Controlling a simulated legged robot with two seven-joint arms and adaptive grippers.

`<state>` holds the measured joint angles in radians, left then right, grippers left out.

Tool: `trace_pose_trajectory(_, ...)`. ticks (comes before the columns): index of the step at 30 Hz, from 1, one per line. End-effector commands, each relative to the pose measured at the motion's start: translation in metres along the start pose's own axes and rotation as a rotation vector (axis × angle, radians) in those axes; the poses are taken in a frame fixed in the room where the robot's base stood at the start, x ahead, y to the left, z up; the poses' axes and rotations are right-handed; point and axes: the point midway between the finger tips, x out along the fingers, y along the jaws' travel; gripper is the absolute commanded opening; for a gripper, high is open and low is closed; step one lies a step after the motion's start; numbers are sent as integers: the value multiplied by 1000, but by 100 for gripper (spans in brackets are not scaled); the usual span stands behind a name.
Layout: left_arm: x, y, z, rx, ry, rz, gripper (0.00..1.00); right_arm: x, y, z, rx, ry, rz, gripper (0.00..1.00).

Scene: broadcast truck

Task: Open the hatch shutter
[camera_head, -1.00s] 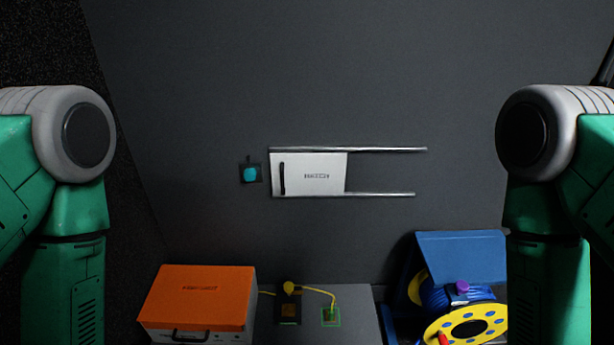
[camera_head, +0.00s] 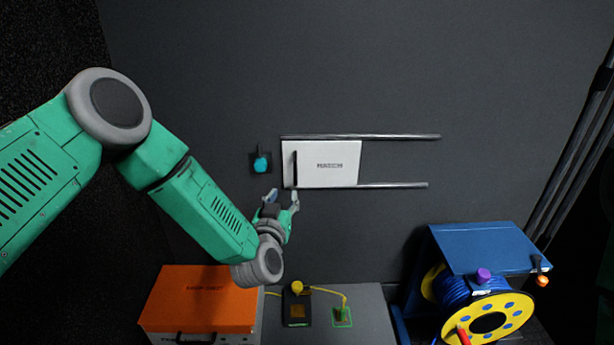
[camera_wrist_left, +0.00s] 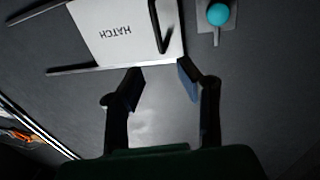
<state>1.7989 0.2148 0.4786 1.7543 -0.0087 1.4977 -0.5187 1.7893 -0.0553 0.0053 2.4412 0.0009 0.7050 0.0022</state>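The hatch shutter (camera_head: 335,172) is a white panel marked HATCH, lying at the left end of two silver rails (camera_head: 400,137) on the dark wall. Its black handle (camera_head: 294,169) is a bar along its left edge. The panel and handle also show upside down at the top of the left wrist view (camera_wrist_left: 115,30). My left gripper (camera_head: 283,196) is just below the panel's lower left corner. Its two fingers are apart with nothing between them in the left wrist view (camera_wrist_left: 160,85), short of the handle. My right gripper is out of view.
A teal-knobbed switch (camera_head: 261,164) is on the wall left of the shutter. Below are an orange-lidded case (camera_head: 205,300), a small box with a yellow cable (camera_head: 297,308) and a blue cable reel stand (camera_head: 485,247). The wall between the rails right of the panel is clear.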

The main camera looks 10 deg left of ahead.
Motion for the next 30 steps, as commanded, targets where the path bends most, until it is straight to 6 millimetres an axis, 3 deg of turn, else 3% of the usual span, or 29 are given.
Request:
trace_pose_trajectory(5, 21, -2, 0, -3, 7, -4, 31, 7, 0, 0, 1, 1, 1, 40)
trace_pose_trajectory(18, 110, -5, 3, -7, 3, -2, 31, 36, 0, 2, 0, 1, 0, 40)
trace_pose_trajectory(24, 130, -2, 2, -3, 0, 0, 31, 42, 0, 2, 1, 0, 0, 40)
trace_pose_trajectory(30, 136, -4, 1, -5, -1, 1, 31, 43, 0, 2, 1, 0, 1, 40)
